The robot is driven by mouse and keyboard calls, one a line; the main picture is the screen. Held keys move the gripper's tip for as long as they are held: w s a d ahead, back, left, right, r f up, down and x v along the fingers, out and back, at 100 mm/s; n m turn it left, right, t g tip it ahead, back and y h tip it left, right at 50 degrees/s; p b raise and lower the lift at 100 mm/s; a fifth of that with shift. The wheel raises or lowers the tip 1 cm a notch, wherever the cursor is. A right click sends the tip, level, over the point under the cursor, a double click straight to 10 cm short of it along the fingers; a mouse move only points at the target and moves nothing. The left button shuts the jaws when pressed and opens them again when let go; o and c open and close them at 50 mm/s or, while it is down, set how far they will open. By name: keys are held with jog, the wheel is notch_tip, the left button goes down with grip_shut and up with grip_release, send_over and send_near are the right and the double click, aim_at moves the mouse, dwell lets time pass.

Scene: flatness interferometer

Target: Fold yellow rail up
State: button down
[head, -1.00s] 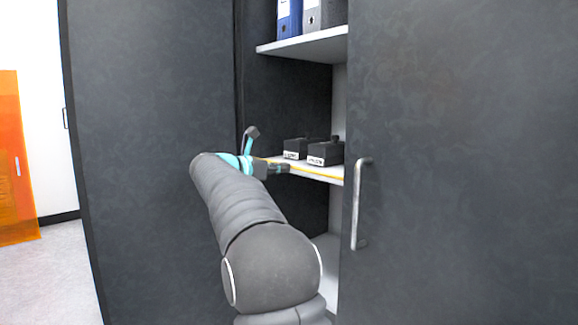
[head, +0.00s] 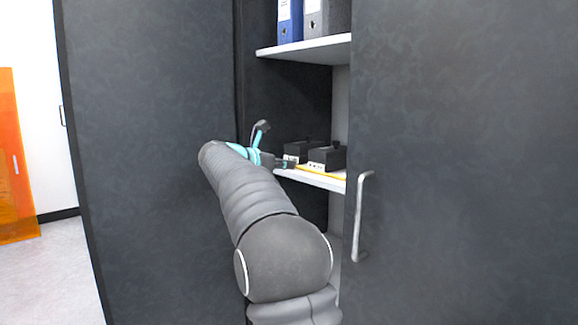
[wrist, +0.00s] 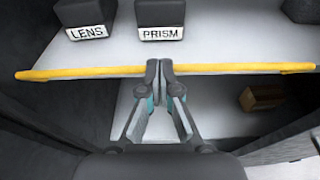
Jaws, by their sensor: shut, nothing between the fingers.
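The yellow rail (wrist: 230,68) runs along the front edge of the white shelf (wrist: 230,42) in the wrist view. Its right part also shows in the head view (head: 326,175). My gripper (wrist: 159,66) is shut and empty, with its fingertips at the middle of the rail. The fingertips overlap the rail in the picture and hide a short piece of it; I cannot tell whether they touch it. In the head view my gripper (head: 285,163) reaches in at the shelf's front edge, and my arm hides the rail's left part.
Black boxes labelled LENS (wrist: 84,15) and PRISM (wrist: 162,18) stand behind the rail. A brown block (wrist: 260,98) lies on a lower shelf. Binders (head: 303,20) stand on the upper shelf. A dark door with a metal handle (head: 360,215) is at the right.

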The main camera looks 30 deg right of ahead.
jog(key=shift+w+d+r+p, duration=0.15)
jog(key=shift+d+r+p, duration=0.15)
jog(key=shift+d+r, duration=0.35)
jog(key=shift+w+d+r+p, duration=0.15)
jog(key=shift+d+r+p, duration=0.2)
jog(key=shift+d, duration=0.45)
jog(key=s+a+r, duration=0.2)
jog(key=a+r, duration=0.7)
jog(key=shift+p, duration=0.4)
jog(key=shift+a, duration=0.1)
